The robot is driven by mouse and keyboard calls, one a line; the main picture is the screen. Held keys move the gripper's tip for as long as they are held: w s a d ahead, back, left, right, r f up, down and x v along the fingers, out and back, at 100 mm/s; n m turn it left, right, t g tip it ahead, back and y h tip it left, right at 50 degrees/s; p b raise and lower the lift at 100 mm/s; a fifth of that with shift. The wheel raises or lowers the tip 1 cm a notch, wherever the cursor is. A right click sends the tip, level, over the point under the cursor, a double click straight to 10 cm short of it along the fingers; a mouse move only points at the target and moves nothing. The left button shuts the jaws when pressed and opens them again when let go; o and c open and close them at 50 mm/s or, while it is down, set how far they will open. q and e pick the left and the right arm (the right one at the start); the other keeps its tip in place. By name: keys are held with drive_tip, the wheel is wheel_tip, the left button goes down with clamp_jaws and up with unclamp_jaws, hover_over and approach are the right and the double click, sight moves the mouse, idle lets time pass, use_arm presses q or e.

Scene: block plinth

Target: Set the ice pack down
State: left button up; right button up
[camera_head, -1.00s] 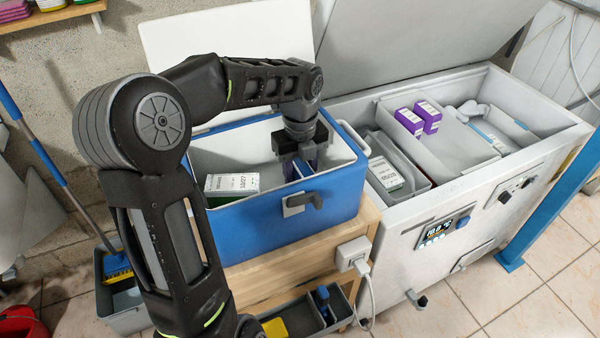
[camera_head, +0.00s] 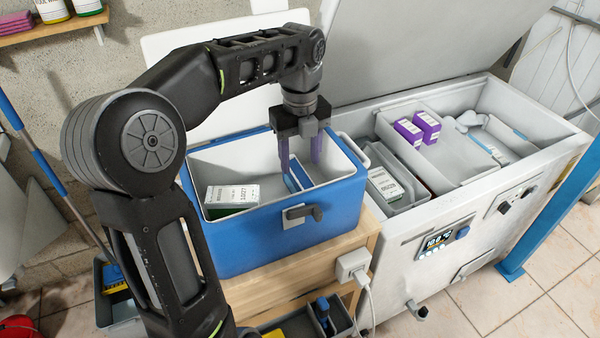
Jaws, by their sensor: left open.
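My left gripper (camera_head: 301,166) is open, its two purple-grey fingers pointing down into the blue cool box (camera_head: 290,246). The ice pack (camera_head: 298,179), a blue slab with a pale edge, stands in the right part of the box. Its top lies just below and between the fingertips, and its lower part is hidden by the front wall. I cannot tell whether a finger still touches it. My right gripper is not in view.
A white and green carton (camera_head: 232,196) sits in the box's left part. The box stands on a wooden bench (camera_head: 270,284). At right, an open chest freezer (camera_head: 405,250) holds purple cartons (camera_head: 418,130) and a white carton (camera_head: 384,184). Its raised lid (camera_head: 425,45) stands behind.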

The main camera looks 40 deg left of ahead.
use_arm(q)
wheel_tip(320, 180, up, 4)
drive_tip(key=shift+f+p, duration=0.2)
drive_tip(key=shift+p, duration=0.7)
drive_tip(key=shift+f, duration=0.1)
drive_tip(key=shift+c, duration=0.5)
idle(0.4)
